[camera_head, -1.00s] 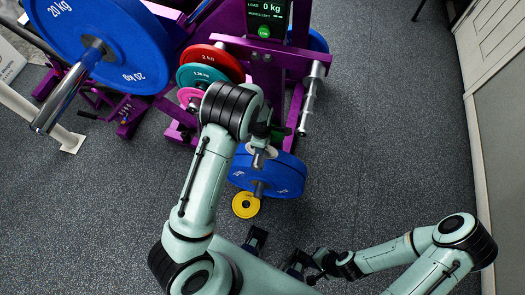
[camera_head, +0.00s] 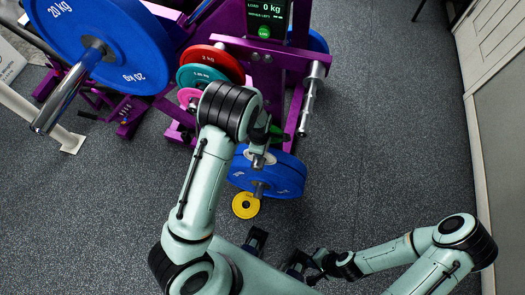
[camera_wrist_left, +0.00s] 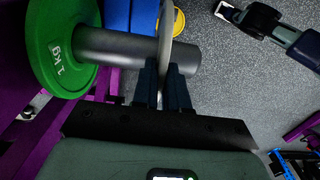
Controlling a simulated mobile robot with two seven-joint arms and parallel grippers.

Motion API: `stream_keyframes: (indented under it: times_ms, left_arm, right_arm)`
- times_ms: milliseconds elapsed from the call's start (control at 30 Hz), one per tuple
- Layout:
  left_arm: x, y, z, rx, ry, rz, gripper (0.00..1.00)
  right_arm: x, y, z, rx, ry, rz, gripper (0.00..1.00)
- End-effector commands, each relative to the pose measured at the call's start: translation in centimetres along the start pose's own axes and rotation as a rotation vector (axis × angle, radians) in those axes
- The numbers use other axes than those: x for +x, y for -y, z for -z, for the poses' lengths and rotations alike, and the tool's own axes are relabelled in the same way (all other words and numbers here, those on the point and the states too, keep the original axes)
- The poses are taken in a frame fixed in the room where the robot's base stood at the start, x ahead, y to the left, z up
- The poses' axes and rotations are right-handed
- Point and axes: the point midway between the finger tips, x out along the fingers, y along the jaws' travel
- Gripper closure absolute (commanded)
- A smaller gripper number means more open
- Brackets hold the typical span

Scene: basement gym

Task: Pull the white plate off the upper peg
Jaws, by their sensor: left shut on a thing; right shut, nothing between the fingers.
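In the left wrist view the white plate (camera_wrist_left: 166,26) stands edge-on around the dark upper peg (camera_wrist_left: 118,45), near its free end. My left gripper (camera_wrist_left: 161,78) is shut on the plate's rim, one finger on each face. The end of the peg shows just beyond the plate. A green 1 kg plate (camera_wrist_left: 57,45) sits further in on the same peg, apart from the white one. In the head view my left forearm hides most of this peg. My right gripper (camera_head: 314,263) is shut and empty, low in the picture, away from the rack.
The purple rack (camera_head: 275,85) carries a red plate (camera_head: 214,62), a teal plate (camera_head: 195,76) and large blue plates. Below the left gripper are a blue plate (camera_head: 285,178) and a small yellow plate (camera_head: 246,206). The floor at right is clear to the wall.

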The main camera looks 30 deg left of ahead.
Motion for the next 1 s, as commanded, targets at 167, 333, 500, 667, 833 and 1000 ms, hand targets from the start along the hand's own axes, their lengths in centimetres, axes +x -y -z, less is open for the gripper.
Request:
stream_keyframes:
  times_ms: [167,333,500,667,833,1000]
  left_arm:
    - [0.1,1.3,0.0,0.001,-0.001,0.005,1.0]
    - [0.1,2.2,0.0,0.0,-0.001,0.006,1.0]
    - [0.1,3.3,0.0,0.0,-0.001,0.007,1.0]
    - [0.1,4.2,0.1,0.0,-0.001,0.009,1.0]
    - [0.1,5.2,0.0,0.001,-0.001,0.01,1.0]
    - [0.1,6.1,0.0,0.001,-0.001,0.006,1.0]
  right_arm:
    - [0.0,0.0,0.0,0.0,0.0,0.0,1.0]
    - [0.0,0.0,0.0,0.0,0.0,0.0,1.0]
    - [-0.1,0.0,0.0,0.0,0.0,0.0,1.0]
    - [-0.1,0.0,0.0,0.0,0.0,0.0,1.0]
    - [-0.1,0.1,0.0,0.0,0.0,0.0,1.0]
    - [-0.2,0.1,0.0,0.0,-0.001,0.0,1.0]
